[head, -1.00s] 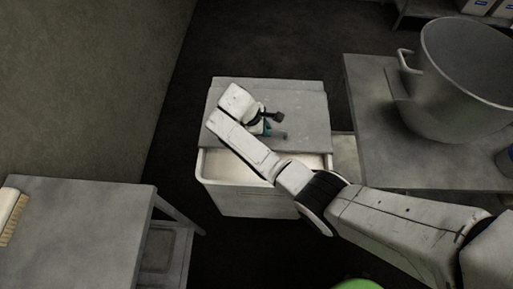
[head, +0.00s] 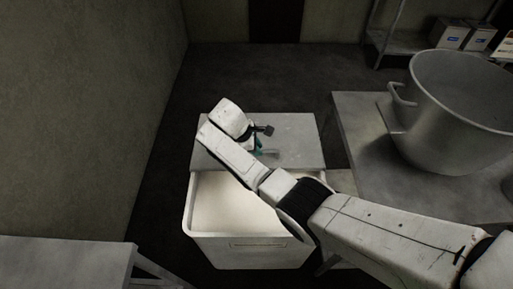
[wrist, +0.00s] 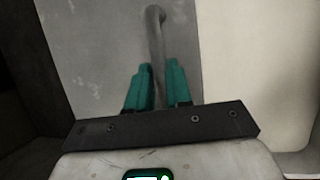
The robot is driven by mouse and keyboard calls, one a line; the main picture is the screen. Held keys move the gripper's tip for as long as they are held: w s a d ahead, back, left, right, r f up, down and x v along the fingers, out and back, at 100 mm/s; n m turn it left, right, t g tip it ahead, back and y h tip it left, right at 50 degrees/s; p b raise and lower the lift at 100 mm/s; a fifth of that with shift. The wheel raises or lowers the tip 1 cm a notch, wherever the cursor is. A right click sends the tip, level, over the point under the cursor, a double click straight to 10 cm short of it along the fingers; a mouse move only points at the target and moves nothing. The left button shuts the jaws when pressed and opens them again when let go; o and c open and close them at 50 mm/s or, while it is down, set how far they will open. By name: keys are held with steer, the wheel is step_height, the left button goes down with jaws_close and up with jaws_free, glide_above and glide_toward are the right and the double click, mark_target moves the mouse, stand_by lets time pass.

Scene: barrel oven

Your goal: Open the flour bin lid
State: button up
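The flour bin (head: 250,256) is a pale box on the floor, its front part uncovered with pale flour (head: 227,207) inside. Its flat grey lid (head: 300,145) lies over the back part. My gripper (head: 261,149) is above the lid, partly hidden by my arm in the head view. In the wrist view, the teal fingers of my gripper (wrist: 159,82) are closed around the grey bar handle (wrist: 156,35) of the lid (wrist: 105,45). The pale opening (wrist: 228,70) shows at the right there.
A table (head: 352,150) with a big metal mixing bowl (head: 455,115) stands close right of the bin. Another table (head: 60,262) is at the lower left, and a wall (head: 80,110) runs along the left. Dark floor behind the bin is clear.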

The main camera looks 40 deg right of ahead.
steer(key=o, duration=0.4)
steer(key=shift+c, duration=0.2)
steer(key=s+v, duration=0.1)
steer(key=v, duration=0.9)
steer(key=shift+w+r+p, duration=0.4)
steer(key=shift+w, duration=0.15)
steer(key=shift+a+f, duration=0.1)
steer(key=shift+a, duration=0.05)
steer(key=s+a+f+m+y, duration=0.1)
steer(key=s+f+m, duration=0.1)
steer(key=s, duration=0.7)
steer(key=s+f+m+t+y, duration=0.1)
steer(key=s+f+m+y, duration=0.1)
steer(key=s, duration=0.7)
steer(key=s+a+f+m+y, duration=0.1)
steer(key=s+f+m, duration=0.2)
steer(key=s+f, duration=0.3)
steer(key=shift+s+a+m, duration=0.15)
steer(key=shift+s+m, duration=0.05)
steer(key=shift+s, duration=0.75)
steer(key=shift+s+a+m, duration=0.2)
steer(key=shift+s, duration=0.7)
steer(key=s+d+r+m+t, duration=0.1)
steer(key=s+r+m, duration=0.2)
steer(key=s, duration=0.6)
steer(key=shift+s+d+r+y, duration=0.15)
steer(key=shift+s+r+y, duration=0.15)
steer(key=shift+y, duration=0.1)
